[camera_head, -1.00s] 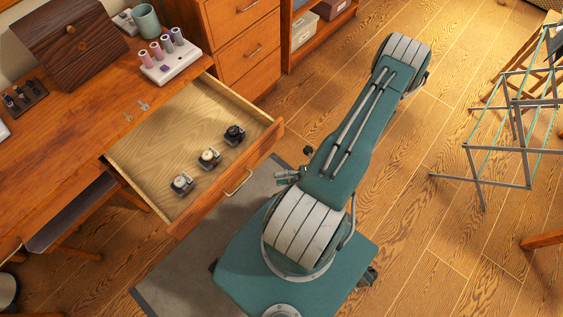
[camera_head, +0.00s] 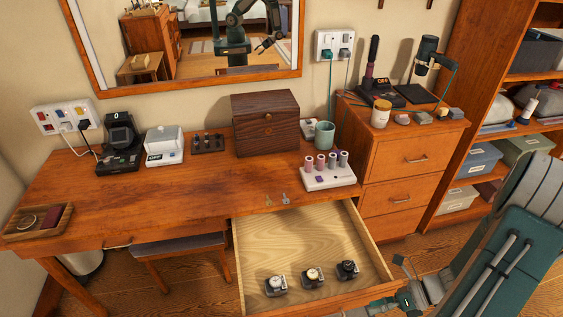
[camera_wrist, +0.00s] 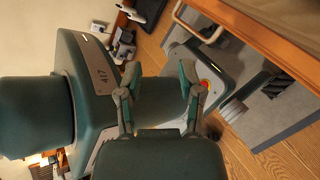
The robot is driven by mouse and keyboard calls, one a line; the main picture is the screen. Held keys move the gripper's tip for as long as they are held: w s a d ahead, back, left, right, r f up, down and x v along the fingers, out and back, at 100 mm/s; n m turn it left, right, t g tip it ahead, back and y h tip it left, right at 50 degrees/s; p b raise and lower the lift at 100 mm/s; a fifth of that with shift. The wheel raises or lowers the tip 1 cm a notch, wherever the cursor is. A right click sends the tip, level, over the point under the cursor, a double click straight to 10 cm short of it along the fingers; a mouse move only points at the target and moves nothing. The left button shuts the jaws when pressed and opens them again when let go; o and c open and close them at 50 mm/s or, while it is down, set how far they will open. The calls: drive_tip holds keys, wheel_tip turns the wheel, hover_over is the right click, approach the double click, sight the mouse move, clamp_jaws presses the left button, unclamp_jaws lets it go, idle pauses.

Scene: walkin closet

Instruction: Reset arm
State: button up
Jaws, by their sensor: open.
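My arm (camera_head: 500,255) shows at the right edge of the head view, folded beside the open drawer (camera_head: 300,238). In the wrist view my gripper (camera_wrist: 159,75) has its two fingers spread apart, with nothing held between them. Parts of my own teal body fill much of the wrist view behind and beside the fingers. In the head view, the gripper end is low near the drawer's front right corner and partly cut off by the frame. Three watches (camera_head: 313,278) lie in a row in the drawer, apart from the gripper.
The desk (camera_head: 170,200) holds a wooden box (camera_head: 266,124), a white holder with several rolls (camera_head: 328,176) and a mug (camera_head: 324,134). A drawer cabinet (camera_head: 405,160) and shelves (camera_head: 490,150) stand to the right. A stool (camera_head: 180,245) is under the desk. The drawer juts into the floor space.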

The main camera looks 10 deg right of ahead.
drive_tip(key=a+r+n+t+h, duration=0.1)
drive_tip(key=a+r+n+h, duration=0.2)
drive_tip(key=r+n, duration=0.6)
drive_tip(key=w+a+r+n+t+h, duration=0.1)
drive_tip(key=a+r+n+h, duration=0.3)
drive_tip(key=a+r+n, duration=0.3)
drive_tip(key=a+r+n+t+h, duration=0.1)
drive_tip(key=a+r+n+h, duration=0.3)
drive_tip(key=r+n, duration=0.9)
drive_tip(key=shift+w+a+n, duration=0.15)
drive_tip(key=shift+a+n, duration=0.3)
drive_tip(key=shift+n, duration=0.35)
